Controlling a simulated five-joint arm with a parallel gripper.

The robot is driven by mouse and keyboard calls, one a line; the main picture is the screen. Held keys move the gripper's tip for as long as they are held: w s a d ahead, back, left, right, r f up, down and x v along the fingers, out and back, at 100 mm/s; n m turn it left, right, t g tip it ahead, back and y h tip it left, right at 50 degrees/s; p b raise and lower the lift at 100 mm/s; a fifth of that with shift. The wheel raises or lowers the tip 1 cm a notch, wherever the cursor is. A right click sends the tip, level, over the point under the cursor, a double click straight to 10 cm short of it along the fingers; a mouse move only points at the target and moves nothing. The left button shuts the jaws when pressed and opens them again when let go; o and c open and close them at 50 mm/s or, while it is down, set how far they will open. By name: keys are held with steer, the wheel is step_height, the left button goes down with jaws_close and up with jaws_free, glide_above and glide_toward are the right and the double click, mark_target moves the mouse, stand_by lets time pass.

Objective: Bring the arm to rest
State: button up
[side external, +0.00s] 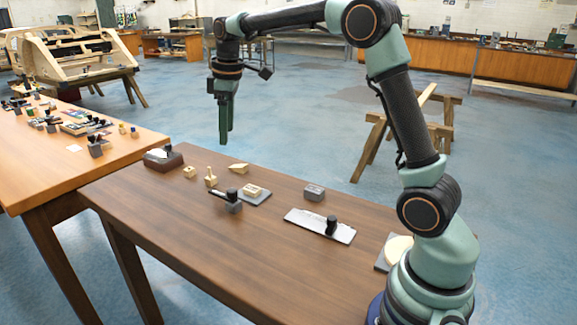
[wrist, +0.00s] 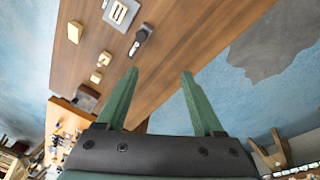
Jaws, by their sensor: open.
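My gripper (side external: 226,138) hangs pointing down, high above the far edge of the brown table (side external: 160,222) in the side view. In the wrist view my gripper (wrist: 159,74) shows two green fingers spread apart with nothing between them. The arm is raised and bent, and it touches nothing on the table.
A second cluttered table (side external: 130,150) stands left. The front tabletop is clear.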

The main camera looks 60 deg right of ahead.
steer(key=s+a+r+m+t, duration=0.25)
steer(key=s+a, duration=0.25)
steer(key=s, duration=0.6)
steer(key=s+a+f+m+t, duration=0.1)
steer(key=s+a+f+m, duration=0.2)
steer(key=s, duration=0.6)
steer(key=shift+s+f+m, duration=0.35)
steer(key=shift+s+f, duration=0.05)
steer(key=shift+f, duration=0.1)
